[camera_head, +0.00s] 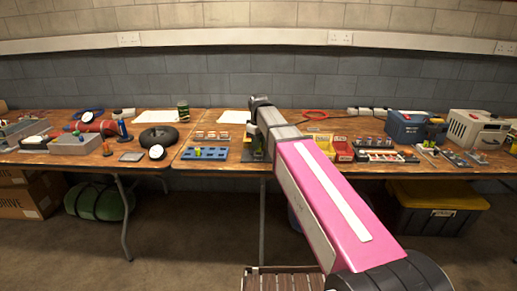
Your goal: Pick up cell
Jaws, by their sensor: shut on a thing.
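My gripper (256,148) shows as a small dark shape just left of my pink arm, low over the front middle of the wooden table (190,166). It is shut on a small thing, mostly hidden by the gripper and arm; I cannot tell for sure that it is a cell. A blue rack (205,154) with a small green and yellow piece on it lies just left of the gripper. A tray with several small cell-like pieces (380,156) lies to the right of my arm.
Red and yellow bins (343,150) stand right of my arm. A blue case (415,128) and a pale box (477,129) stand at the right. White sheets lie at the back.

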